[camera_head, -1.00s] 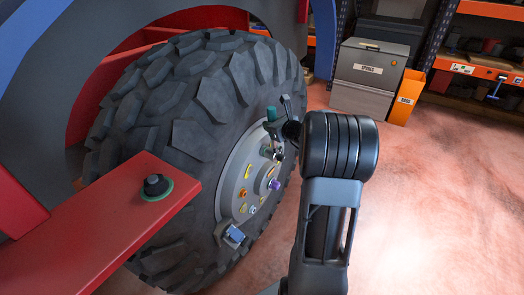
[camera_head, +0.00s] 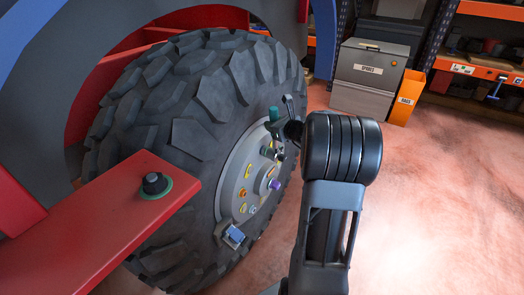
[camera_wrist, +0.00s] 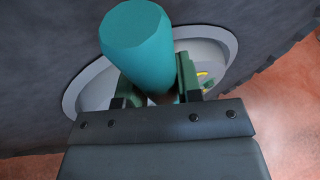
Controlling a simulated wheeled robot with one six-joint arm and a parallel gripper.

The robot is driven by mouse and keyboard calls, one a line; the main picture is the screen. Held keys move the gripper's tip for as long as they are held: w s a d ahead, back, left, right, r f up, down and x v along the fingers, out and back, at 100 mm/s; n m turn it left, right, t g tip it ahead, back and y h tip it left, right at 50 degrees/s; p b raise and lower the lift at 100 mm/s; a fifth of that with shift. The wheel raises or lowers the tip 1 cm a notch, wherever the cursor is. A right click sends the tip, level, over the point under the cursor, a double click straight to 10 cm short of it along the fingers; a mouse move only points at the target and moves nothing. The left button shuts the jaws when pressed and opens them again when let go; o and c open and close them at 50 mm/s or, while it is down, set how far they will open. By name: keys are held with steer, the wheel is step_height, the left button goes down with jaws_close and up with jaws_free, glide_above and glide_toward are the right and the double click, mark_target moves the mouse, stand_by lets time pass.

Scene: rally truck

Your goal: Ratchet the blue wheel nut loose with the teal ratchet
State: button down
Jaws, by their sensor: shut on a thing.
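The teal ratchet (camera_head: 272,114) shows as a small teal cylinder at the upper edge of the truck's wheel hub (camera_head: 232,179). In the wrist view the teal ratchet (camera_wrist: 135,42) stands up large between the fingers. My gripper (camera_head: 283,131) is at the hub's upper right and is shut on the ratchet. Its two green fingers also show in the wrist view (camera_wrist: 155,88), one on each side of it. The ratchet's lower end is hidden by the gripper. I cannot make out a blue nut under it. A blue block (camera_head: 234,235) sits at the hub's lower edge.
A large black tyre (camera_head: 205,130) surrounds the hub. Several small coloured parts, one a purple knob (camera_head: 275,184), are on the hub. A red beam (camera_head: 110,225) with a black knob (camera_head: 155,184) juts out at left. A grey cabinet (camera_head: 368,75) and orange bin (camera_head: 407,97) stand behind.

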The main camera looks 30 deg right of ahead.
steer(key=shift+w+r, duration=0.1)
steer(key=shift+r, duration=0.05)
stand_by(0.3)
steer(key=shift+s+d+r, duration=0.1)
steer(key=shift+s+d, duration=0.2)
steer(key=shift+s, duration=0.3)
stand_by(1.2)
